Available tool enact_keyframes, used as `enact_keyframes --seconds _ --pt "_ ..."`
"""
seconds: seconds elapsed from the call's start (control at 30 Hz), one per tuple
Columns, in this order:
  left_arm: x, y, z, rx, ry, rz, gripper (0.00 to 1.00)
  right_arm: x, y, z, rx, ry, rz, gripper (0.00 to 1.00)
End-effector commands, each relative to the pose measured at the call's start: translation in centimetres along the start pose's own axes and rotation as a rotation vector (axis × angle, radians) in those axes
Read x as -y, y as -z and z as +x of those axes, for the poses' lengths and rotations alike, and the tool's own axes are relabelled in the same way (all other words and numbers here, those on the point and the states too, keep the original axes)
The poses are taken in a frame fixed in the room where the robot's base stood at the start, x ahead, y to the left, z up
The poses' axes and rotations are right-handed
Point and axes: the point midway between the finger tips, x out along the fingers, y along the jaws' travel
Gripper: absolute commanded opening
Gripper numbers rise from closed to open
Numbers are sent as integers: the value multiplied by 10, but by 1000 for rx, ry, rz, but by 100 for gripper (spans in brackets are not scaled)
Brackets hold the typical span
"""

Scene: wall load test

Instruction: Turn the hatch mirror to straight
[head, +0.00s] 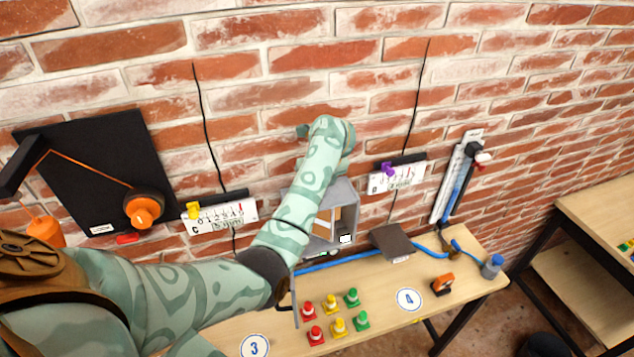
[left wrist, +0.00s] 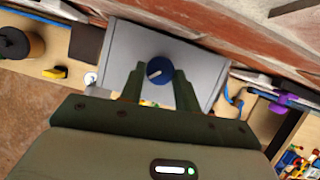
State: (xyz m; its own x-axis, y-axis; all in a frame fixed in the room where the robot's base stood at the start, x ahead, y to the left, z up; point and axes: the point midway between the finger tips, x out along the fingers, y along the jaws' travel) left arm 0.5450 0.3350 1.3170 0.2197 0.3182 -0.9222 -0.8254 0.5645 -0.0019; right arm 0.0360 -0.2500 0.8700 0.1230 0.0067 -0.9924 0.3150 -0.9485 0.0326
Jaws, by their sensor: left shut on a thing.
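A grey box (head: 345,195) stands against the brick wall at the back of the bench, partly hidden by my left arm. Its open side shows a tan and white inside; I cannot tell which part is the mirror. In the left wrist view, a round blue knob (left wrist: 158,71) with a white pointer line sits on the box's grey face (left wrist: 208,70). The line lies slanted in the picture. My left gripper (left wrist: 159,78) is shut on the knob, one finger on each side. In the head view my arm hides this gripper and the knob. My right gripper is not in view.
Red, yellow and green cones (head: 339,326) stand on the bench before the box. Scales with a yellow clip (head: 193,210) and a purple clip (head: 387,168) hang on either side.

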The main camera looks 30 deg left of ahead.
Motion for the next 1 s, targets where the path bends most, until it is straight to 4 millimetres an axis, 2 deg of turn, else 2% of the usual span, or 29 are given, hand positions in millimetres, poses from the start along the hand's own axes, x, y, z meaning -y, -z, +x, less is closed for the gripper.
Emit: enact_keyframes --seconds 0.93,0.97,1.0 --pt "-3 4 5 -10 -9 2 9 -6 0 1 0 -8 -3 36" --pt "-3 4 5 -10 -9 2 38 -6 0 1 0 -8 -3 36" --pt "-3 4 5 -10 -9 2 49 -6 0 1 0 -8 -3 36"
